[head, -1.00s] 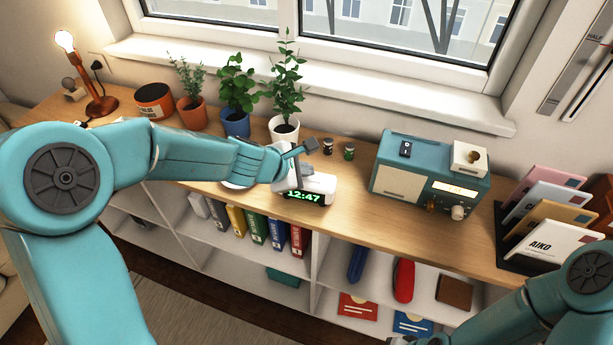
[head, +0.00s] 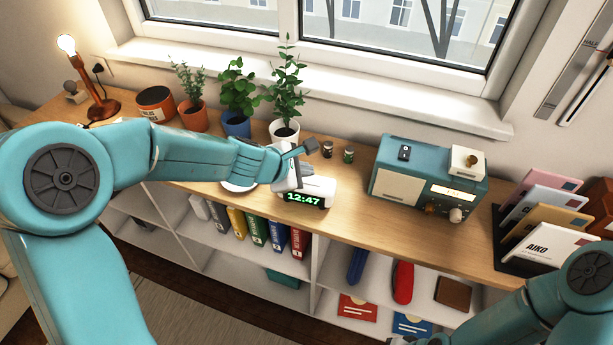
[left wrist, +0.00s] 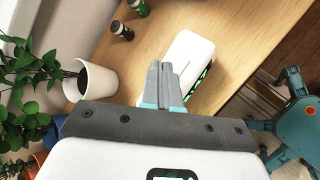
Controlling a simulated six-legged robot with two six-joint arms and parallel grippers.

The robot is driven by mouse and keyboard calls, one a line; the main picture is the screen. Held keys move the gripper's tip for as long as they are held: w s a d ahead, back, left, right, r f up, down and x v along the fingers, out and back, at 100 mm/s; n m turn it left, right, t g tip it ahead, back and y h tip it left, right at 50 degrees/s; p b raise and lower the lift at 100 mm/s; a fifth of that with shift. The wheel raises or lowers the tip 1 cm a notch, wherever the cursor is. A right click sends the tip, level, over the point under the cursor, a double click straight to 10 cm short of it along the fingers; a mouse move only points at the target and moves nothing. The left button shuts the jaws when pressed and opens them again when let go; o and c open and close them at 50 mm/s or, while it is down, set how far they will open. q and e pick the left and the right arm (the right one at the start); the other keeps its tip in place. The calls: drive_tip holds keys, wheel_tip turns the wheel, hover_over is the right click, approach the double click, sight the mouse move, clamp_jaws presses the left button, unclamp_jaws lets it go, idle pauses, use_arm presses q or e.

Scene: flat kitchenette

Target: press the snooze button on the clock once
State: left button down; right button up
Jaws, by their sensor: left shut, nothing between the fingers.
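The clock (head: 319,187) is a white box with a green display reading 12:47, standing on the wooden top near its front edge. It also shows in the left wrist view (left wrist: 195,50), with the green digits on its right side. My left gripper (head: 291,181) is at the clock's left end in the head view. Its fingers (left wrist: 164,66) are together and empty, and they overlap part of the clock in the left wrist view. I cannot tell whether they touch it. The snooze button is not distinguishable. My right gripper is out of view; only part of that arm shows.
A white-potted plant (head: 284,131) stands behind the left gripper. Two small jars (head: 348,154) stand behind the clock. A teal radio (head: 430,178) is to the right, with free wood between. A white saucer (head: 238,186) lies left of the gripper.

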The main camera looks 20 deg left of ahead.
use_arm(q)
wheel_tip(320, 180, up, 5)
drive_tip(key=p, duration=0.5)
idle(0.5)
idle(0.5)
